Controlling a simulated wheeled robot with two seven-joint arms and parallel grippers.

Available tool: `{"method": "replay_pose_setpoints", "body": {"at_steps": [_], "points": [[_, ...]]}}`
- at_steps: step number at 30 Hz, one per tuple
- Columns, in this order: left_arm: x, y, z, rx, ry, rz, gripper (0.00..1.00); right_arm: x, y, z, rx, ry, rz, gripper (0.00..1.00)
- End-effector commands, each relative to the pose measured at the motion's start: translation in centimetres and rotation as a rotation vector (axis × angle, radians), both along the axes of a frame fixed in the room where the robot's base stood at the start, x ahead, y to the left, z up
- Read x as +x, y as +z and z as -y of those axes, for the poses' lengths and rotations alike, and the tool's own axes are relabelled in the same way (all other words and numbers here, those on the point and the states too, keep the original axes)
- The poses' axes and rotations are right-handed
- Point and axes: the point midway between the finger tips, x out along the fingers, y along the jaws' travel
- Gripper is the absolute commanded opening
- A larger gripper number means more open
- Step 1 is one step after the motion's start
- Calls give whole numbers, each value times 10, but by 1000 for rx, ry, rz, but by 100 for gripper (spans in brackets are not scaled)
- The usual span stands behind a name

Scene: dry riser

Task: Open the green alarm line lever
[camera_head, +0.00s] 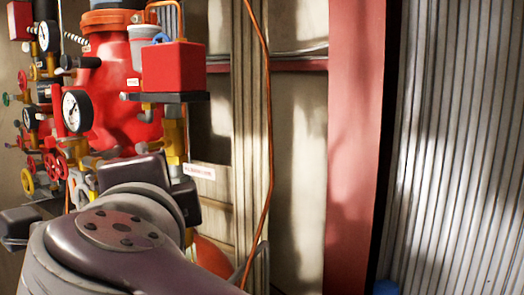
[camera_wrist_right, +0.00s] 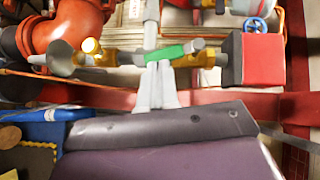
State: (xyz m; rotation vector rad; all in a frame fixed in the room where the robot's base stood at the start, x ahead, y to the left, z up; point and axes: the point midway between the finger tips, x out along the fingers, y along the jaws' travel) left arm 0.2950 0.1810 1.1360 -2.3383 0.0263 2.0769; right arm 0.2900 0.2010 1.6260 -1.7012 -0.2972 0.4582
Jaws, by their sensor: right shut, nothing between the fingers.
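The green lever (camera_wrist_right: 174,52) shows in the right wrist view on a brass and grey pipe fitting, lying roughly along the pipe. My right gripper (camera_wrist_right: 156,66) is shut and empty, its pale fingers together with their tips at the lever's lower edge. I cannot tell whether the tips touch the lever. In the head view my right arm covers the lower left, and it hides the fingertips and the lever. My left gripper is not in view.
A red box (camera_head: 173,66) stands beside the red valve body (camera_head: 112,85). Several gauges, including a white-faced one (camera_head: 77,111), and small handwheels crowd the left. A blue handwheel (camera_wrist_right: 256,25) is at upper right in the wrist view. An orange cable (camera_head: 268,120) hangs down the wall.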

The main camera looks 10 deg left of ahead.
Motion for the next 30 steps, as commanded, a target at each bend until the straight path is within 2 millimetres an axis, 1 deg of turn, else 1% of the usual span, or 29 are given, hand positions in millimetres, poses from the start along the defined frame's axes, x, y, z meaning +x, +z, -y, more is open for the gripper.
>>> {"method": "replay_pose_setpoints", "body": {"at_steps": [1, 5, 9, 30], "points": [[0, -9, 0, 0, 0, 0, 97, 1, -7, -1, 26, -1, 10, 0], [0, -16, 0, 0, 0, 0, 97, 2, -9, -5, 101, -1, 34, 0], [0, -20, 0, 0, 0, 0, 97, 3, -9, -7, 105, -1, 34, 0], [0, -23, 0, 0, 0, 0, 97, 4, -9, -10, 102, -1, 32, 0]]}}
